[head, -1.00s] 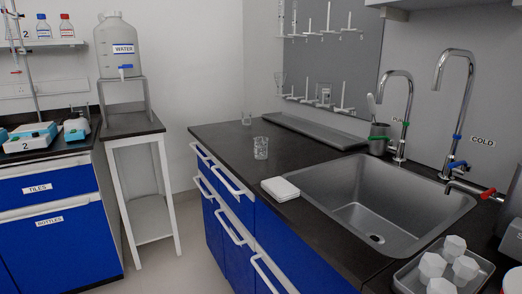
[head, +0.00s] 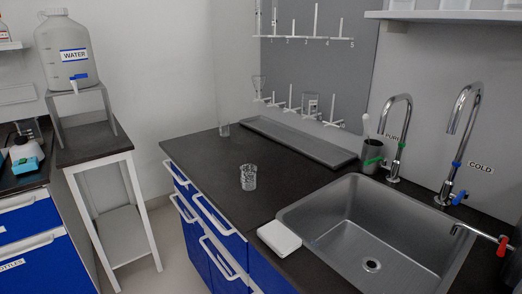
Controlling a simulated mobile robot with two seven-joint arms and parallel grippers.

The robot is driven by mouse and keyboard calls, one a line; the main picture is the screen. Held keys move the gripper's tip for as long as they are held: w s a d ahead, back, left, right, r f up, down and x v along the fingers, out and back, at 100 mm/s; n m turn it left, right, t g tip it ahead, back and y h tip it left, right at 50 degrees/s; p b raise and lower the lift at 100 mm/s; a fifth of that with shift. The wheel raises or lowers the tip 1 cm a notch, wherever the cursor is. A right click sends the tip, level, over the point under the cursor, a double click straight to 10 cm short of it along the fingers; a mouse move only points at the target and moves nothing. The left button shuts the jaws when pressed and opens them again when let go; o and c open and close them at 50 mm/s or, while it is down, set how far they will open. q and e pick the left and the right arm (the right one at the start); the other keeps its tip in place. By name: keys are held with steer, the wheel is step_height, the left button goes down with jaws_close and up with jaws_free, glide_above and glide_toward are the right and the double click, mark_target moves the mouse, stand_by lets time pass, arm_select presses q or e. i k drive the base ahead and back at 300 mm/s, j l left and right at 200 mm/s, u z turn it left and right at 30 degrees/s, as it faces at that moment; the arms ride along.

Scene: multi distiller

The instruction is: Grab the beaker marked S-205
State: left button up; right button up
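A clear glass beaker (head: 248,177) stands upright on the black countertop (head: 205,165), left of the sink. A second, smaller-looking glass vessel (head: 224,129) stands farther back near the wall. Another glass beaker (head: 310,104) hangs on the drying rack (head: 290,105), beside a flask-like glass (head: 258,86) at the rack's left end. No marking S-205 can be read on any of them. Neither of my grippers is in view.
The steel sink (head: 330,240) fills the right of the counter, with taps (head: 395,150) behind it. White folded cloths or pads (head: 279,238) lie at its left edge. A grey tray (head: 300,143) lies along the wall. A water container (head: 68,55) sits on a stand at left.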

mark_target(249, 175)
steer(key=i+j+z, duration=0.3)
steer(key=i+j, duration=0.15)
steer(key=j, duration=0.15)
steer(key=i+j+z, duration=0.15)
steer(key=j, duration=0.15)
steer(key=i+j+z, duration=0.15)
steer(key=j, duration=0.2)
steer(key=i+j+z, duration=0.15)
steer(key=j, duration=0.25)
steer(key=i+j+z, duration=0.15)
steer(key=j, duration=0.2)
steer(key=i+j+z, duration=0.15)
steer(key=j, duration=0.3)
steer(key=i+j+z, duration=0.15)
steer(key=j, duration=0.25)
steer(key=k, duration=0.05)
